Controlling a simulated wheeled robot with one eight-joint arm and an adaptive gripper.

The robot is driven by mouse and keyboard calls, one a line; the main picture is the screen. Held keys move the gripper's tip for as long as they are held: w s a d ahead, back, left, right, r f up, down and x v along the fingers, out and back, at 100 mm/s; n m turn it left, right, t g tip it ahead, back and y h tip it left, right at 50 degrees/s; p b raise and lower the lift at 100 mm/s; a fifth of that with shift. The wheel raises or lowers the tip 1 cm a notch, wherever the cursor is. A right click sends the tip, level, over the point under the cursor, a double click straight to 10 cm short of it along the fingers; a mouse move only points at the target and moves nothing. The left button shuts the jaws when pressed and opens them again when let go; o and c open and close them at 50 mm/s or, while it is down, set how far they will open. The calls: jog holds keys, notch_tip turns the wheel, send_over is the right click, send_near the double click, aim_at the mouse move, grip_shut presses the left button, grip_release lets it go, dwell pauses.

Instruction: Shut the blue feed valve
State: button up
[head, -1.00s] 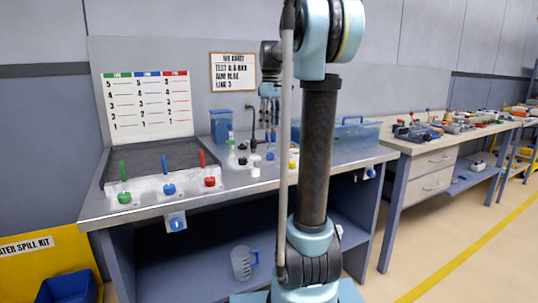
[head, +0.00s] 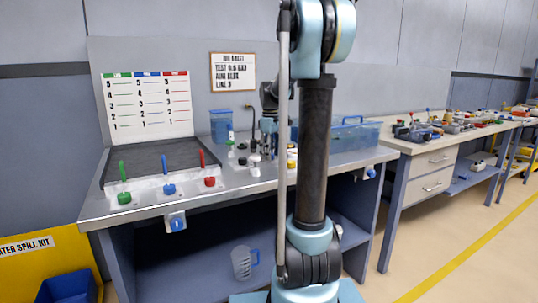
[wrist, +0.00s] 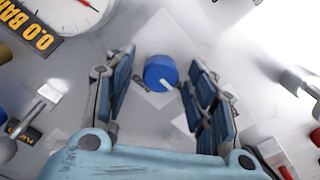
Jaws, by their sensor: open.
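In the wrist view, a blue round knob (wrist: 161,73) with a white pointer mark sits between and slightly beyond the fingertips of my gripper (wrist: 160,65). The gripper is open, with one finger on each side of the knob and a visible gap to both. I cannot read a label naming this knob as the feed valve. In the head view, my gripper (head: 268,148) is low over the back middle of the bench, partly hidden by my own arm. The knob under it cannot be made out there.
A gauge (wrist: 75,12) with a 0.0 BAR display (wrist: 28,28) is near the knob. Grey-handled fittings (wrist: 300,82) flank the gripper. Green (head: 124,198), blue (head: 169,189) and red (head: 210,181) knobs stand at the bench's left. A blue tub (head: 350,135) is at the right.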

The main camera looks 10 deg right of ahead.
jog(key=c, duration=1.1)
jog(key=shift+a, duration=0.15)
